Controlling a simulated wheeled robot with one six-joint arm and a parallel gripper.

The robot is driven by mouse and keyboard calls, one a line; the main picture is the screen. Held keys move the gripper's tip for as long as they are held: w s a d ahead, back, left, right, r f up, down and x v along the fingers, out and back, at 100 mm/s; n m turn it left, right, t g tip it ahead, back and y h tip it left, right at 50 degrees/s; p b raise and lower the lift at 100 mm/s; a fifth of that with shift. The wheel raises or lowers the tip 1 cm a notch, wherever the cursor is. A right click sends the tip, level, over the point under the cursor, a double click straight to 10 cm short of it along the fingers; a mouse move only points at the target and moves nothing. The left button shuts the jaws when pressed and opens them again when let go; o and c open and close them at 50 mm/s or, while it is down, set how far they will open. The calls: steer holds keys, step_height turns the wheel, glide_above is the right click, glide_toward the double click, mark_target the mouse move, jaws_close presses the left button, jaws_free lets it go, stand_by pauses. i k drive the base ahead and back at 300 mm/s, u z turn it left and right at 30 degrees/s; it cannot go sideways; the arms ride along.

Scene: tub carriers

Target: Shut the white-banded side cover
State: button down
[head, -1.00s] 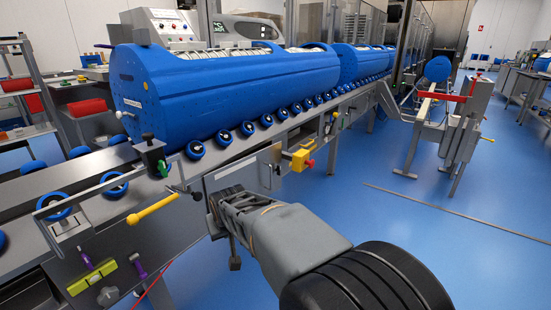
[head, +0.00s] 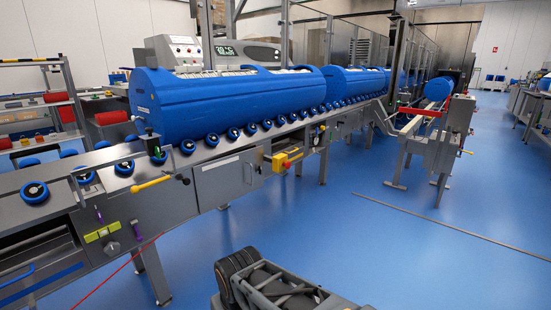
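The white-banded side cover (head: 222,181) is a grey metal panel on the front side of the conveyor frame, with a white strip (head: 220,163) along its upper part. A small upright bracket or handle (head: 248,173) shows near its right end. From here I cannot tell whether the cover stands ajar or lies flush. My arm is low at the bottom middle, well apart from the cover, across open floor. Only its black ribbed joint and grey links show, and I cannot make out the gripper's fingers.
A yellow valve with a red knob (head: 285,160) and a yellow-handled lever (head: 152,183) project from the frame beside the cover. An open bay with a blue band (head: 42,286) is at lower left. A red line crosses to the floor.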

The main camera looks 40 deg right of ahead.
mark_target(219, 181)
steer(key=z, duration=1.35)
steer(key=i, duration=1.45)
steer(key=u, duration=0.65)
